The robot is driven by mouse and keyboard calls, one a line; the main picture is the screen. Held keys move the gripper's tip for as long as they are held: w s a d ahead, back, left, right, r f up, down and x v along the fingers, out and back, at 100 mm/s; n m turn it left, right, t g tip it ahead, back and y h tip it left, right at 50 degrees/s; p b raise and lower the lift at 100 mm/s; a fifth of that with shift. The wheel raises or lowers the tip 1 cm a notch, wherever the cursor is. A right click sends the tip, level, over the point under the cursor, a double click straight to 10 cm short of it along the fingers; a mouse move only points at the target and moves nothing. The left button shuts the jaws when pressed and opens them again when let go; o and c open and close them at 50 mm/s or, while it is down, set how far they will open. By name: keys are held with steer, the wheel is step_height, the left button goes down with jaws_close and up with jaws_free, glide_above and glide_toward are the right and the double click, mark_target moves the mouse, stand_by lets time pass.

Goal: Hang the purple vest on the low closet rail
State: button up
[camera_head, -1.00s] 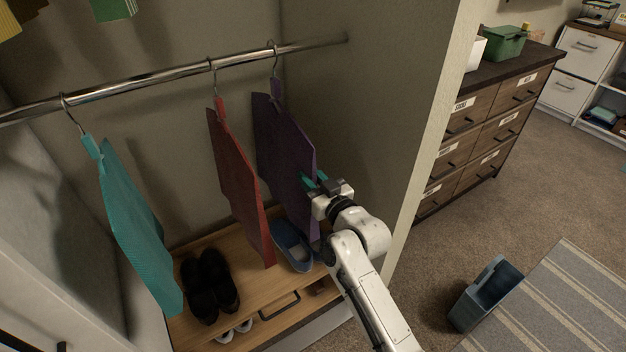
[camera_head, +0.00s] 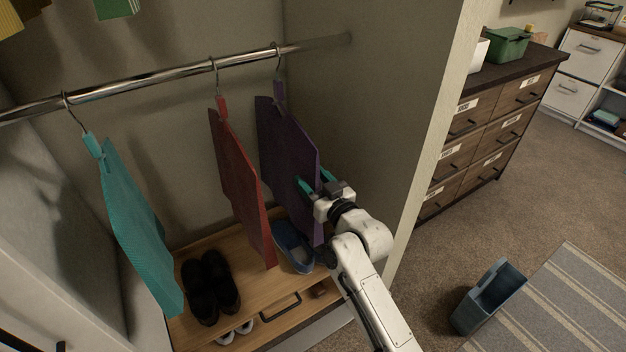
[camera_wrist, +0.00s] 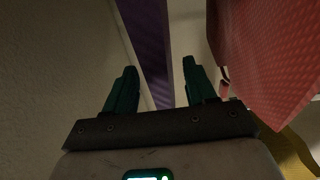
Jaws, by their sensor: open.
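The purple vest (camera_head: 287,145) hangs by its hook from the low closet rail (camera_head: 180,72), at the rail's right end near the side wall. My gripper (camera_head: 314,182) is at the vest's right edge, low down, with teal fingers open. In the wrist view, my gripper (camera_wrist: 158,85) has its fingers apart, and the purple vest (camera_wrist: 150,45) shows edge-on between and beyond them. I cannot tell whether a finger touches the cloth.
A red vest (camera_head: 238,185) hangs just left of the purple one, and a teal vest (camera_head: 138,225) hangs farther left. Black shoes (camera_head: 210,285) and blue shoes (camera_head: 293,247) stand on the wooden shelf below. The closet side wall (camera_head: 365,120) is close on the right.

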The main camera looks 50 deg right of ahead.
steer(key=shift+s, duration=0.1)
steer(key=p+v, duration=0.1)
steer(key=v, duration=0.9)
steer(key=shift+s, duration=0.3)
steer(key=s+a+f+n+g+y, duration=0.3)
steer(key=s+a+f+g+y, duration=0.2)
steer(key=s+a+f+g, duration=0.85)
steer(key=s+g, duration=0.3)
steer(key=s, duration=0.4)
step_height(320, 180, up, 18)
steer(key=p, duration=1.9)
steer(key=shift+w, duration=0.15)
